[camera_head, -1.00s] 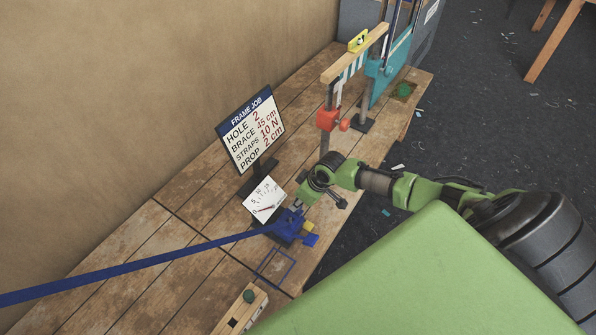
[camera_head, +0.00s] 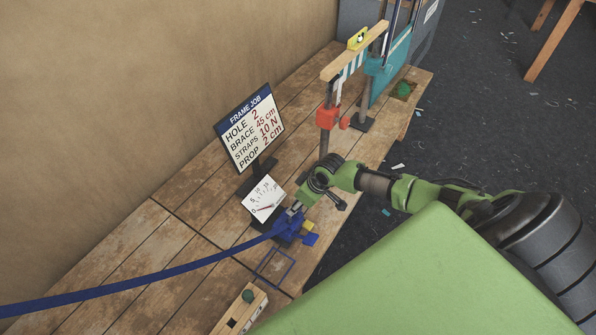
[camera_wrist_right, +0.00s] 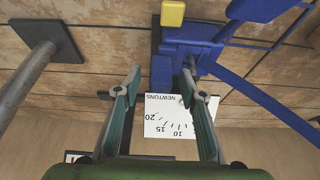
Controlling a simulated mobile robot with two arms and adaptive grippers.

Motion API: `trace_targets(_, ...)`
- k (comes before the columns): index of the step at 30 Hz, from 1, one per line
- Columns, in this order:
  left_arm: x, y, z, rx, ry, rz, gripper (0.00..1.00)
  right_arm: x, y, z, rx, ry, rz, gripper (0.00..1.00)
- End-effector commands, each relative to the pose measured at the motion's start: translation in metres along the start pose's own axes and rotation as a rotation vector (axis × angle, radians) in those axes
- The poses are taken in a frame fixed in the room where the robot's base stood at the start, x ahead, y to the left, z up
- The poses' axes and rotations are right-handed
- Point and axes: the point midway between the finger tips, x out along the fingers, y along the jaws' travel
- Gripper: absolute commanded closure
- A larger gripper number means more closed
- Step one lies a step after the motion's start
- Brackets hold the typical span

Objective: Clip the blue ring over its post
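A blue strap (camera_head: 150,277) runs from the lower left to a blue clamp-like device (camera_head: 288,228) beside the gauge; in the right wrist view the strap (camera_wrist_right: 262,98) slants down to the right from the device (camera_wrist_right: 190,38). I cannot make out a separate blue ring or its post. My right gripper (camera_head: 294,209) is right by the device, at the strap's end. In the right wrist view my right gripper (camera_wrist_right: 160,78) has its fingers apart, with part of the blue device showing between the tips and nothing clearly held. My left gripper is not in view.
A white dial gauge (camera_head: 263,199) stands behind the device, near a job sign (camera_head: 250,130). A post with a red clamp (camera_head: 327,118) stands farther back.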

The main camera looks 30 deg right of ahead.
Motion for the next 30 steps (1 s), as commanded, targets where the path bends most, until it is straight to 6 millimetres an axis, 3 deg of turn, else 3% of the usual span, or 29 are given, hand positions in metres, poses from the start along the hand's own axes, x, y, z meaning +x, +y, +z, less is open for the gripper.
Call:
trace_targets(8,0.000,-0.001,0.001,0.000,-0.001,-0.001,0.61,-0.019,0.000,0.000,-0.001,0.001,-0.001,0.62)
trace_targets(22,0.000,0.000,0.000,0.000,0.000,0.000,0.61,-0.104,0.001,0.001,-0.002,0.000,0.002,0.62)
trace_targets(30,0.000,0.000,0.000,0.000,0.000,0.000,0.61,-0.120,0.000,0.000,0.001,-0.001,0.000,0.62)
